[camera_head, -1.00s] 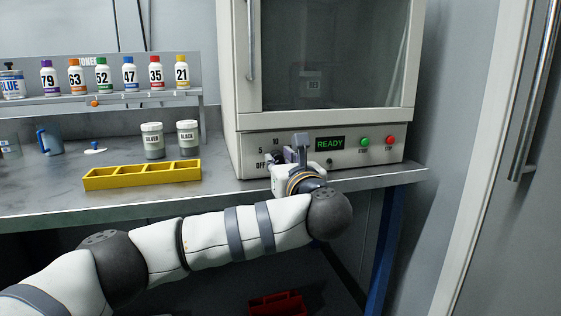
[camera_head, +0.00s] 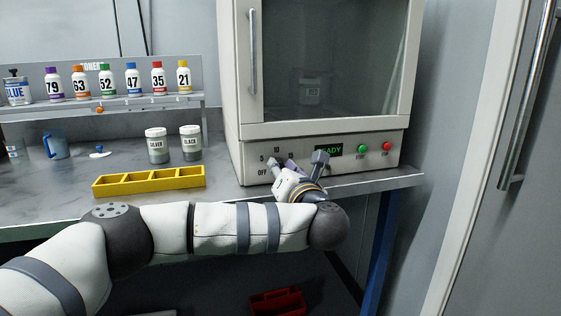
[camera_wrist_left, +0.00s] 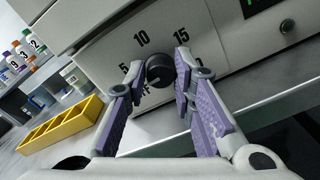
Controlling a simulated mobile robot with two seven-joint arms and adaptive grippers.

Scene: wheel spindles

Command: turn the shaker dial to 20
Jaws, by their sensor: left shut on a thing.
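The shaker (camera_head: 320,155) is a pale cabinet with a dark window and a control panel. Its dial (camera_wrist_left: 160,72) is a black round knob in the left wrist view, with OFF, 5, 10 and 15 printed around it. My left gripper (camera_wrist_left: 162,68) is shut on the dial, a purple-padded finger on each side, and is rolled at a slant. In the head view my left gripper (camera_head: 294,168) hides the dial and part of the READY display (camera_head: 330,150). My right gripper is not in view.
Green (camera_head: 362,148) and red (camera_head: 387,147) buttons sit right of the display. A yellow divided tray (camera_head: 150,182) and silver and black jars stand left of the shaker. Numbered toner bottles line a shelf behind. A red bin (camera_head: 278,302) lies below the bench.

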